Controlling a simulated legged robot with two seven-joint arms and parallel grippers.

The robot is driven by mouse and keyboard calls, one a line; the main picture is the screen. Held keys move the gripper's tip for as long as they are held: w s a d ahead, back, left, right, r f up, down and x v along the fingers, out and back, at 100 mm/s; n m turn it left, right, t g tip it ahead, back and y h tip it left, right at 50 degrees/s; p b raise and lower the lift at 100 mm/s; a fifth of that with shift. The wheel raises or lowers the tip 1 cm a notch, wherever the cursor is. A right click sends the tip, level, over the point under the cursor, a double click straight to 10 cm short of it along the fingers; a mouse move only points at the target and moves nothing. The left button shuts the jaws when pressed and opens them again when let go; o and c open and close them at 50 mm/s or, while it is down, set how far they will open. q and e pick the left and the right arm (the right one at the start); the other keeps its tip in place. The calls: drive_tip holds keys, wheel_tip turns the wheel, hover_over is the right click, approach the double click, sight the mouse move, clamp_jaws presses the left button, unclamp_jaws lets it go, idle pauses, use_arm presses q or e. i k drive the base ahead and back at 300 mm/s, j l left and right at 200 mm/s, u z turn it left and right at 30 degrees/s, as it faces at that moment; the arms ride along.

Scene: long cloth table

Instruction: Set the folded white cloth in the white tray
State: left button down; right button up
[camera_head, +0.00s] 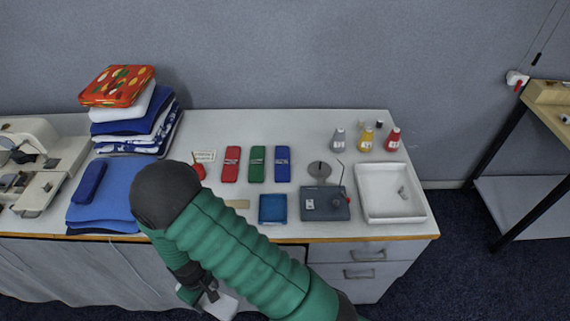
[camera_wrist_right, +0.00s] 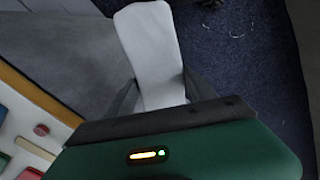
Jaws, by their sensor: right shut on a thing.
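The folded white cloth (camera_head: 224,306) is in my right gripper (camera_head: 206,292), low in front of the table's front edge. In the right wrist view the cloth (camera_wrist_right: 150,45) stands out as a pale strip between the two dark fingers of the gripper (camera_wrist_right: 158,88), which are shut on it. The white tray (camera_head: 362,205) lies at the right end of the table, apart from the gripper and to its upper right. A small grey-white item lies in the tray. My left gripper is not in view.
Left of the tray are a grey device (camera_head: 318,211) with an upright rod and a blue square dish (camera_head: 272,208). Small bottles (camera_head: 366,140) stand behind the tray. Red, green and blue packets (camera_head: 257,164) lie mid-table. Folded fabrics (camera_head: 130,125) and a sewing machine (camera_head: 30,165) are at left.

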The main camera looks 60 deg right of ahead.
sight(376, 194)
drive_tip(key=k+l+z, duration=0.25)
drive_tip(key=k+z, duration=0.15)
drive_tip(key=k+l+z, duration=0.75)
drive_tip(key=l, duration=0.2)
